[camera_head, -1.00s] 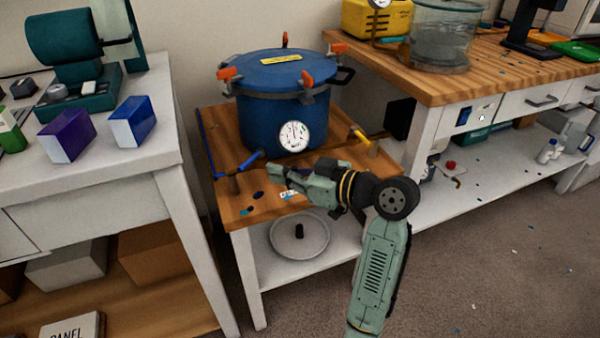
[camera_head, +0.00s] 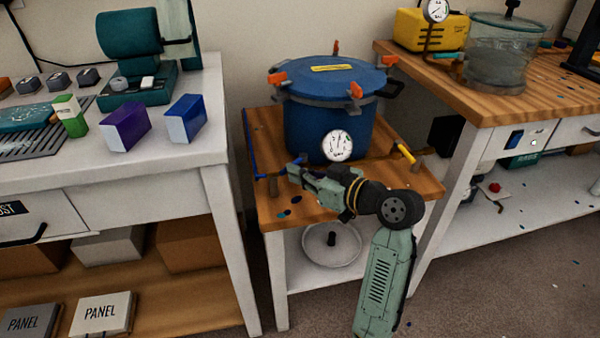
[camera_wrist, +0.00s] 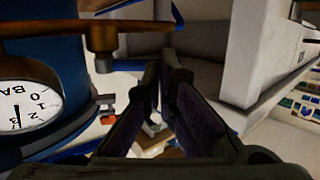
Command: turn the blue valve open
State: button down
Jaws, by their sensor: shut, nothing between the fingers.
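The blue valve handle (camera_head: 299,160) is at the front left of the blue pressure pot (camera_head: 318,125), on a small wooden-topped stand. My gripper (camera_head: 291,170) is shut and empty, with its tips right beside the handle; I cannot tell whether they touch. In the wrist view, my gripper's dark fingers (camera_wrist: 163,72) are together at the centre. A copper-coloured pipe (camera_wrist: 103,38) and blue parts lie just beyond them; which blue part is the handle is unclear. The pot's dial gauge (camera_head: 337,146) faces forward and also shows in the wrist view (camera_wrist: 25,100).
A yellow handle (camera_head: 405,153) is right of the pot. A white bench (camera_head: 150,160) with purple and blue boxes stands close on the left. A wooden-topped bench (camera_head: 480,105) stands on the right. A round lid (camera_head: 331,258) lies on the stand's lower shelf.

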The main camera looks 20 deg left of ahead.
jog(key=shift+s+a+m+t+h, duration=0.15)
jog(key=shift+a+m+t+h, duration=0.2)
jog(key=shift+m+t, duration=0.35)
jog(key=shift+w+a+m+t+h, duration=0.2)
jog(key=shift+a+m+t+h, duration=0.25)
jog(key=shift+a, duration=0.45)
jog(key=shift+w+a+m+t+h, duration=0.15)
jog(key=shift+a+m+t, duration=0.1)
jog(key=shift+a+t, duration=0.45)
jog(key=shift+a, duration=0.25)
jog(key=shift+s, duration=0.1)
